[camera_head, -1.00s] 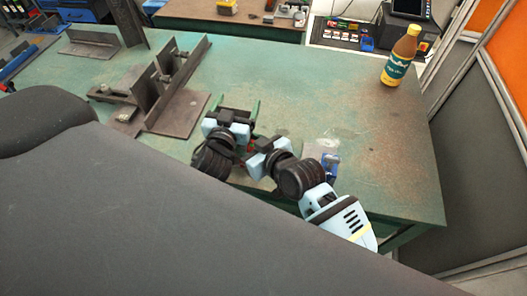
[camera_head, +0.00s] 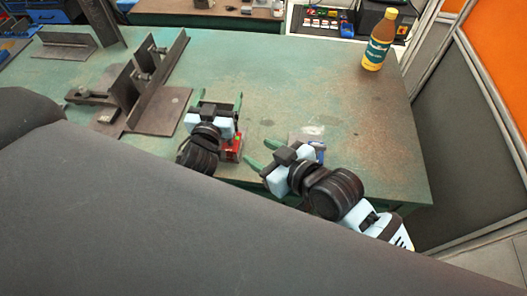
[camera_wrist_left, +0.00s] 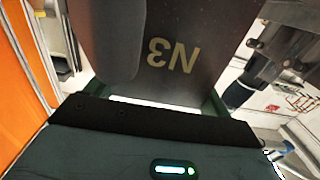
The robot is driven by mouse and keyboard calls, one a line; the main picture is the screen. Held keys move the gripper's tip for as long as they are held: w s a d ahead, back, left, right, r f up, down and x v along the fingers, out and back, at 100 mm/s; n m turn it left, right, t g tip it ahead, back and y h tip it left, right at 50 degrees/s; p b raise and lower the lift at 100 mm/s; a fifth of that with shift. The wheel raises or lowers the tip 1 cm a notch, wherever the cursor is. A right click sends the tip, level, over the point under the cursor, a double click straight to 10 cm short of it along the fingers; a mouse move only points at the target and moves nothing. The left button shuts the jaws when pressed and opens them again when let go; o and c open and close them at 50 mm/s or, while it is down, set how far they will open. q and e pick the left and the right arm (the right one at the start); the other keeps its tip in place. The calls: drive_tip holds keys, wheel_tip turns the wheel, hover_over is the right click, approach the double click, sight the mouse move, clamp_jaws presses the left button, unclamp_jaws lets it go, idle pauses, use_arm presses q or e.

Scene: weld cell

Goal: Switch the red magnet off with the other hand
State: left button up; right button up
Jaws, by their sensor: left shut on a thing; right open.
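The red magnet (camera_head: 233,149) is a small red block on the bench, beside my left wrist and partly hidden by it. My left gripper (camera_head: 214,106) has its green fingers on both sides of a dark steel plate marked N3 (camera_wrist_left: 170,85), which spans the jaws in the left wrist view. In the head view I cannot tell the plate clearly from the dark gripper. My right gripper (camera_head: 260,153) is open and empty, just right of the red magnet, its green fingers pointing left towards it. I cannot make out the magnet's switch.
A blue part (camera_head: 318,151) is beyond my right gripper. Dark steel angles and a clamp fixture (camera_head: 150,90) stand at the left of the green bench (camera_head: 290,75). A bottle (camera_head: 378,42) stands at the right back. The bench middle is clear.

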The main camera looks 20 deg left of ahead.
drive_tip(key=shift+d, duration=0.1)
idle(0.5)
drive_tip(key=shift+x, duration=6.05)
drive_tip(key=c, duration=0.7)
drive_tip(key=shift+s, duration=0.15)
